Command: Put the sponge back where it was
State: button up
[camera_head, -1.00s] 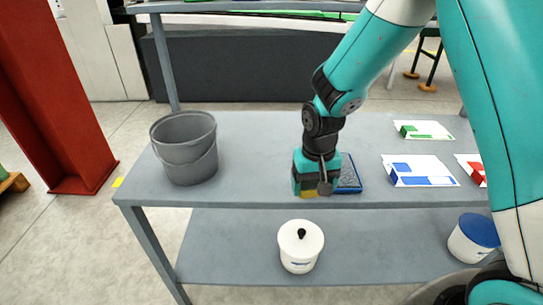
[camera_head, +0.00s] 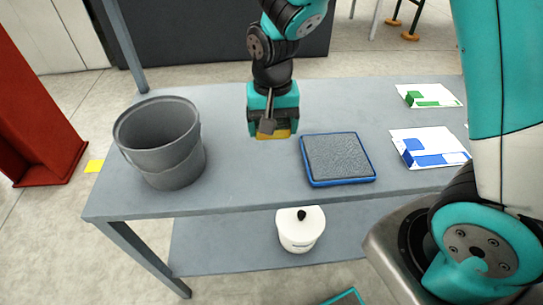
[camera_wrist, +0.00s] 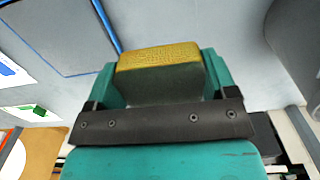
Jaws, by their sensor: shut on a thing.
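My gripper (camera_head: 272,130) is shut on the sponge (camera_head: 274,135), which shows yellow below the fingers. In the wrist view the sponge (camera_wrist: 158,58) has a yellow face and a dark side, clamped between the two teal fingers (camera_wrist: 156,80). The gripper is over the grey table (camera_head: 235,185), between the grey bucket (camera_head: 160,145) on the left and a blue-rimmed tray with a grey pad (camera_head: 338,157) on the right. I cannot tell how high the sponge is above the table.
White cards with blue blocks (camera_head: 428,148) and green blocks (camera_head: 428,96) lie at the table's right. A yellow mark (camera_head: 95,166) is at the left edge. A white lidded pot (camera_head: 300,228) stands on the lower shelf. The table between bucket and tray is clear.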

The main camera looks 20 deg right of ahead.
aim_at(272, 165)
notch_tip(272, 165, down, 10)
jog(key=shift+a+f, duration=0.1)
jog(key=shift+f, duration=0.05)
dwell(0.3)
jog(key=shift+f, duration=0.15)
jog(key=o, duration=0.8)
notch_tip(272, 165, up, 12)
jog(key=shift+f, duration=0.15)
jog(key=shift+s+r, duration=0.1)
jog(key=shift+r, duration=0.3)
jog(key=s+a+r+n+y, duration=0.1)
jog(key=s+r+n, duration=0.2)
jog(key=s, duration=0.3)
jog(key=s+a+r+n+y, duration=0.1)
jog(key=s+r+n, duration=0.3)
jog(key=s+r, duration=0.1)
jog(key=s+a+r+n+y, duration=0.2)
jog(key=s+r+n, duration=0.1)
jog(key=s, duration=0.4)
jog(key=shift+s+a+r+n, duration=0.1)
jog(key=shift+r+n, duration=0.3)
